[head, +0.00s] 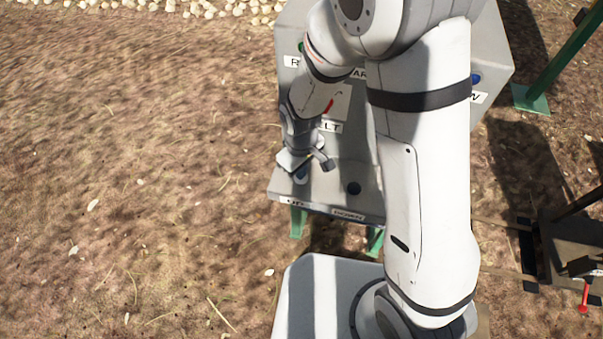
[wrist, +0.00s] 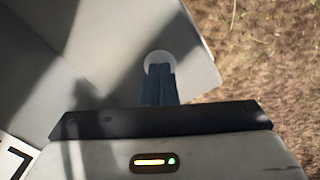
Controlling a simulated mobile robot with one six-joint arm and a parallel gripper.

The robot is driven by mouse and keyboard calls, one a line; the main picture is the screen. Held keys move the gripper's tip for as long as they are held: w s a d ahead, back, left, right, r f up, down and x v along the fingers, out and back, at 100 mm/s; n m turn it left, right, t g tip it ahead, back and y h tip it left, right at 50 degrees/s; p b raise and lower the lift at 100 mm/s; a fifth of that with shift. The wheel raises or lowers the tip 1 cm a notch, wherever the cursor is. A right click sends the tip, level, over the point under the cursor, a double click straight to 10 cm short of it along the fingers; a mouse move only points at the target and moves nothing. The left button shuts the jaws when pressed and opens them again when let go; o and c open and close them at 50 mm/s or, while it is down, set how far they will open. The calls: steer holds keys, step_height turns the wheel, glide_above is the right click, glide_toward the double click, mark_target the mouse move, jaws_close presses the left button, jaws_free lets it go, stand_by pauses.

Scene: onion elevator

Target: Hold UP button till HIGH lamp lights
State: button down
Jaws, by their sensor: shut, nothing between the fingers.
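The grey control panel (head: 345,160) has a sloped front ledge. A round button with a pale rim (head: 301,178) is at the ledge's left end, above a small label I read as UP; the rim also shows in the wrist view (wrist: 156,57). My gripper (head: 303,173) is shut and empty, its fingertips (wrist: 159,72) over this button and covering most of it. I cannot tell whether they press it. A blue lamp (head: 476,79) is by a label ending in W. I cannot see the HIGH lamp.
My arm hides the panel's middle. A small plate with a red mark (head: 336,104) is above a label ending in LT. A green post (head: 560,55) and a dark stand with a red part (head: 584,295) are at right. Dry ground on the left is clear.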

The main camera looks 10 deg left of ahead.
stand_by(0.4)
step_height(320, 180, up, 7)
steer(key=p, duration=0.4)
steer(key=shift+p, duration=0.35)
steer(key=shift+s, duration=0.1)
stand_by(0.6)
